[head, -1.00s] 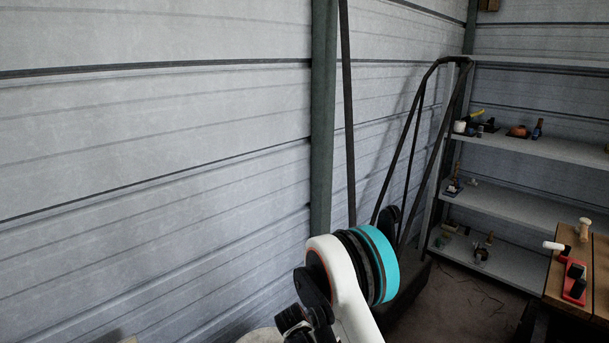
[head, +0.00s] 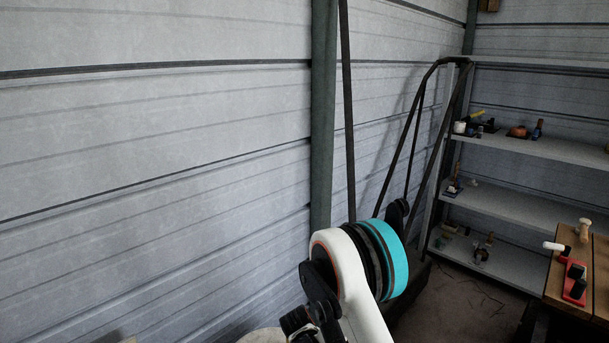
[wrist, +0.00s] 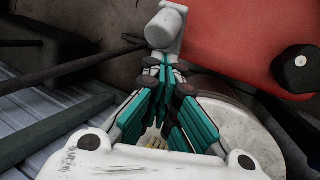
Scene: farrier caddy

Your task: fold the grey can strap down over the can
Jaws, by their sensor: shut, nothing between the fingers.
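In the wrist view my gripper (wrist: 165,72) is shut and empty, its teal-and-dark fingers drawn together. A pale grey, rounded cylindrical piece (wrist: 164,26) stands right at the fingertips; it may be the end of the grey can strap, and I cannot tell whether the fingers touch it. Behind it is a red surface (wrist: 235,40) with a black knob (wrist: 296,69) at the right. I cannot make out the can for certain. The head view shows my arm but neither gripper, strap nor can.
A pale round top (wrist: 245,125) lies below and behind the fingers. Dark bars (wrist: 75,65) cross the left of the wrist view. In the head view, a corrugated wall (head: 150,150) fills the left; shelves (head: 520,205) and a wooden bench (head: 600,270) stand right.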

